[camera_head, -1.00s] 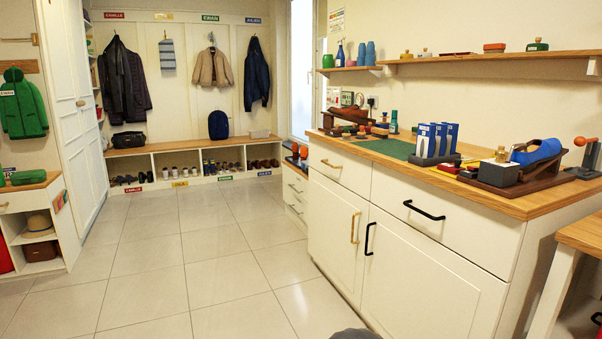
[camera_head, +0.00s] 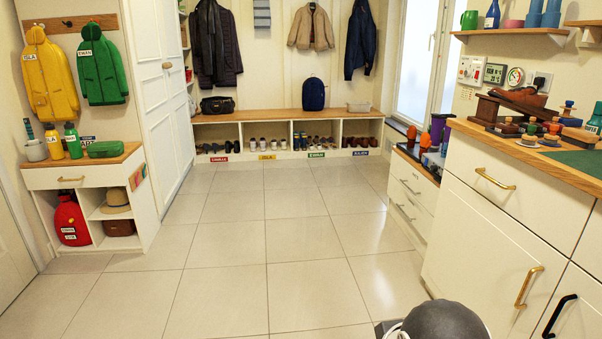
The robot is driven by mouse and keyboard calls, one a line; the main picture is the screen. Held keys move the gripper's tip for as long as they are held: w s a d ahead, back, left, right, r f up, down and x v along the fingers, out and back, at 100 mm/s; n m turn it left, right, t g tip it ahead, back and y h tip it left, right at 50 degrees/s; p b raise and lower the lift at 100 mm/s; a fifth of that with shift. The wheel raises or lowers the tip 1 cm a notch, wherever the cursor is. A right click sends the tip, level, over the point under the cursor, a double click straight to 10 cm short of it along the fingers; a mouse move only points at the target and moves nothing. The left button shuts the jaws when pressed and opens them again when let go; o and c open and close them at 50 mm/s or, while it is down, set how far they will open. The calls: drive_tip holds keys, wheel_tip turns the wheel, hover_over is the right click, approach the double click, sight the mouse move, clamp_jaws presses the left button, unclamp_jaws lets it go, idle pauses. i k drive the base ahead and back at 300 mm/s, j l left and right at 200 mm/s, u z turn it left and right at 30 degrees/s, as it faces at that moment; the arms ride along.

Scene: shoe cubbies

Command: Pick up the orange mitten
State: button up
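I cannot make out a clear orange mitten. Small orange shapes (camera_head: 412,133) stand upright on the low white drawer unit by the window, beside a purple item (camera_head: 440,127). They are too small to tell whether one is a mitten. My gripper is not in view. A dark grey rounded part at the bottom edge is probably mine.
The tiled floor (camera_head: 260,240) ahead is clear. The long counter (camera_head: 490,200) runs along the right. A bench with shoe cubbies (camera_head: 290,115) stands at the back. A low cabinet (camera_head: 85,180) with bags, below yellow and green coats, is on the left.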

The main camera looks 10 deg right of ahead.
sight(425, 142)
drive_tip(key=i+z, duration=0.15)
drive_tip(key=i, duration=1)
drive_tip(key=i+z, duration=0.15)
drive_tip(key=i, duration=1.05)
drive_tip(key=i+z, duration=0.35)
drive_tip(key=i, duration=0.25)
drive_tip(key=i+j+z, duration=0.35)
drive_tip(key=i, duration=0.25)
drive_tip(key=i+l+z, duration=0.1)
drive_tip(key=i+z, duration=0.2)
drive_tip(key=z, duration=0.15)
drive_tip(key=i+z, duration=0.45)
drive_tip(key=i+j+z, duration=0.1)
drive_tip(key=z, duration=0.3)
drive_tip(key=i, duration=0.1)
